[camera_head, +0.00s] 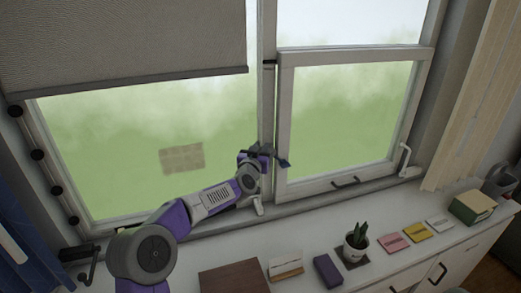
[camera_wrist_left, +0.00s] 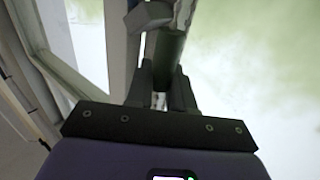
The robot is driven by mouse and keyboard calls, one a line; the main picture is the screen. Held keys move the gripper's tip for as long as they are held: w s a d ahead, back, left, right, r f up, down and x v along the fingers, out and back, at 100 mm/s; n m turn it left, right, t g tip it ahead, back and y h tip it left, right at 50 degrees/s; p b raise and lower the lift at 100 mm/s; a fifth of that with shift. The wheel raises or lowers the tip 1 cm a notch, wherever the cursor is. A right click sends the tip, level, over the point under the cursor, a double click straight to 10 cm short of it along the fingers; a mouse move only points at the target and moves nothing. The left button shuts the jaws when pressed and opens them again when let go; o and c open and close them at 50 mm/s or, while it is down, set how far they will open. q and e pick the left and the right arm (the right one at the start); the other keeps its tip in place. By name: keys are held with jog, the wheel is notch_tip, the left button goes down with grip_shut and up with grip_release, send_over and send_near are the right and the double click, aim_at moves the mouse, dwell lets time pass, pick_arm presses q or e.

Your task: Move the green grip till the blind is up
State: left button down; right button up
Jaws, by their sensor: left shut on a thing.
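The grey blind (camera_head: 120,45) hangs partly down over the top of the left window pane, its bottom bar level with the upper part of the opening. My left gripper (camera_head: 262,153) is at the post between the panes, well below and to the right of the blind's bar. In the left wrist view the dark green grip (camera_wrist_left: 166,55) is a slim cylinder between the two fingers of my left gripper (camera_wrist_left: 160,88), which is shut on it. In the head view I cannot make out the grip clearly. My right gripper is not in view.
A black-beaded strip (camera_head: 38,155) runs down the left frame. The right sash (camera_head: 350,120) has a handle (camera_head: 345,182) low down. The sill counter holds a potted plant (camera_head: 355,242), a purple block (camera_head: 327,271), a brown board (camera_head: 234,278), coloured cards and a green box (camera_head: 472,206).

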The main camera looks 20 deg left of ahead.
pick_arm(q)
notch_tip(320, 180, up, 21)
jog(key=p, duration=1.5)
jog(key=shift+f, duration=0.15)
jog(key=c, duration=1.3)
grip_release()
jog(key=shift+o, duration=1.3)
jog(key=shift+f, duration=0.1)
jog(key=shift+s, duration=0.1)
jog(key=shift+s+b, duration=1.25)
jog(key=shift+s, duration=2.45)
